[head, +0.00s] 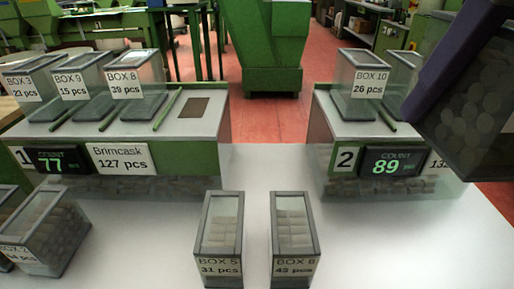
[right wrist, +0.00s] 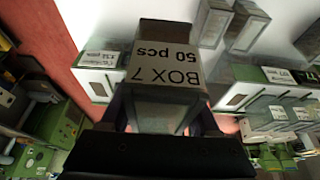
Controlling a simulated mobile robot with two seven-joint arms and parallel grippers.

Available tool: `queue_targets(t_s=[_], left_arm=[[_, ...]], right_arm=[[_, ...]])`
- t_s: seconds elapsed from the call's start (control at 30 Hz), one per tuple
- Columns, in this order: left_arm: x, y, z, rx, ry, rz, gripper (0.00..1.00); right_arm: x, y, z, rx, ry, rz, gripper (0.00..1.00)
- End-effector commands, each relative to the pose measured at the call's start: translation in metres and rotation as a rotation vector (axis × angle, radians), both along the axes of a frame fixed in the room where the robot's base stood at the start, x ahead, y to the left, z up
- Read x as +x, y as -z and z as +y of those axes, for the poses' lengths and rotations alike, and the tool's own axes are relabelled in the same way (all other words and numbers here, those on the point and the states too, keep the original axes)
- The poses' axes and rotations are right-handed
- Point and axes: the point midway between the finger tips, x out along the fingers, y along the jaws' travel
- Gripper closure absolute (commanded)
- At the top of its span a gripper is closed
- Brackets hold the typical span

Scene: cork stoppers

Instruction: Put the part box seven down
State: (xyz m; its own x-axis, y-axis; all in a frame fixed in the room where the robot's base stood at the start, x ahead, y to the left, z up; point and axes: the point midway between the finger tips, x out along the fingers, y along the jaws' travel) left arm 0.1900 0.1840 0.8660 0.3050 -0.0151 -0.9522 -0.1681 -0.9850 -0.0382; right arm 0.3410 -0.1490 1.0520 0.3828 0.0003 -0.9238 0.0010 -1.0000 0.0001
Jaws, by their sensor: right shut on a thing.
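Part box seven (right wrist: 165,68) is a clear, dark-framed box with a white label reading "BOX 7, 50 pcs" in the right wrist view. In the head view the box (head: 470,115) hangs tilted at the upper right, with many corks inside, in front of station 2. My right gripper (head: 452,62) is shut on it, and its dark fingers (right wrist: 162,108) flank the box in the right wrist view. The box's lower right part is cut off by the head view's edge. My left gripper is not in view.
Box 5 (head: 220,235) and box 6 (head: 295,235) stand at the front of the white table (head: 390,240). Box 2 (head: 45,235) stands at left. Station 1 (head: 190,125) carries boxes 3, 9 and 8; station 2 (head: 335,120) carries box 10 (head: 362,75) and another box. White tabletop is clear right of box 6.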

Motion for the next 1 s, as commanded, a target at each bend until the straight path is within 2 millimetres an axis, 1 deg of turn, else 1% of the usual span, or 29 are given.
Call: queue_targets(t_s=[0.03,0.27,0.33,0.37,0.6,0.73,0.83,0.9,1.0], left_arm=[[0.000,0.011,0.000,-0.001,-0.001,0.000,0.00],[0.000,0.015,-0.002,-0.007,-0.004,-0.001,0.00],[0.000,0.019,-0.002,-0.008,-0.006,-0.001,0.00],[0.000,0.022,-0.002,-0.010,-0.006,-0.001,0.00],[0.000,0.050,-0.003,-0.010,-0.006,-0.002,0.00],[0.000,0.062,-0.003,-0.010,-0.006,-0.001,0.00],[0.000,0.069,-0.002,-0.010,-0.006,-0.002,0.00],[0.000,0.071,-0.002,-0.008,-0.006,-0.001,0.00],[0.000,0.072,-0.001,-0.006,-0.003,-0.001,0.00]], right_arm=[[0.000,0.011,0.000,0.000,0.001,-0.001,0.97],[0.000,0.018,0.000,-0.001,0.001,0.000,0.97],[0.000,0.028,0.000,-0.002,0.002,0.003,0.97],[0.000,0.034,0.000,-0.002,0.002,0.004,0.97],[-0.001,0.106,-0.001,-0.004,0.002,0.006,0.97],[-0.001,0.141,-0.001,-0.004,0.001,0.005,0.97],[-0.001,0.160,0.000,-0.003,0.001,0.002,0.97],[0.000,0.167,0.000,-0.002,0.001,0.001,0.97],[0.000,0.173,0.000,-0.002,0.001,0.001,0.97]])
